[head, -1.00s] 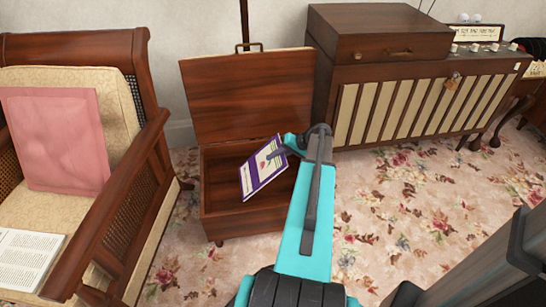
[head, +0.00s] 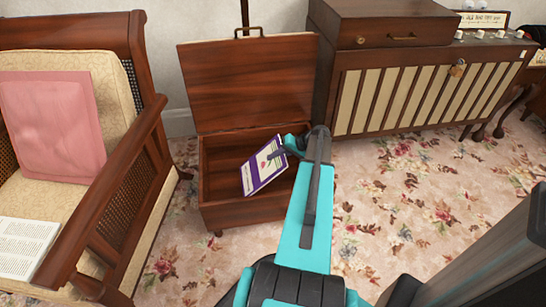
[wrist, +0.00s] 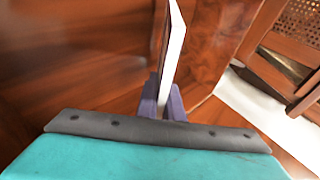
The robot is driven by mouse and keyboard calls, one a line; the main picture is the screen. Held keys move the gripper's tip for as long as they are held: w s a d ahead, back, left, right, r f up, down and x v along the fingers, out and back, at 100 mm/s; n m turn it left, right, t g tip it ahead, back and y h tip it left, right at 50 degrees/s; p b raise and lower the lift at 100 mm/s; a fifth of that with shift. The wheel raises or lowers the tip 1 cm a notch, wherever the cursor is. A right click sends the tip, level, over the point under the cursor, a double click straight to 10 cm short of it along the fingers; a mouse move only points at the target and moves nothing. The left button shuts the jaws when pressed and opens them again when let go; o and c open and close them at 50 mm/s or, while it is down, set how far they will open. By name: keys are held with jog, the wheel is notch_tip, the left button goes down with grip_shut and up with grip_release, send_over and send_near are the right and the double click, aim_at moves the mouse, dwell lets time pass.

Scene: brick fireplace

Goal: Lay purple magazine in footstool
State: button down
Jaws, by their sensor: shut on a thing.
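The purple magazine (head: 262,168) is held tilted over the opening of the footstool (head: 238,214), a dark wooden box with its lid (head: 250,85) raised at the back. My gripper (head: 284,148) is shut on the magazine's upper right edge. In the wrist view the magazine (wrist: 173,50) shows edge-on between the fingertips of my gripper (wrist: 164,108). The magazine's lower edge appears at or inside the box opening; I cannot tell if it touches the bottom or a wall.
A wooden armchair (head: 120,215) with a pink cushion (head: 55,125) and an open book (head: 22,248) stands close at the left. A wooden cabinet (head: 430,85) stands at the back right. Floral carpet (head: 430,215) is free at the right.

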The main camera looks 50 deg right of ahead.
jog(key=shift+f, duration=0.4)
jog(key=c, duration=1.8)
grip_release()
jog(key=shift+s+r, duration=0.1)
jog(key=shift+s, duration=0.05)
jog(key=p+v, duration=0.3)
jog(key=v, duration=1)
jog(key=shift+s+d+r, duration=0.1)
jog(key=shift+s+d, duration=0.05)
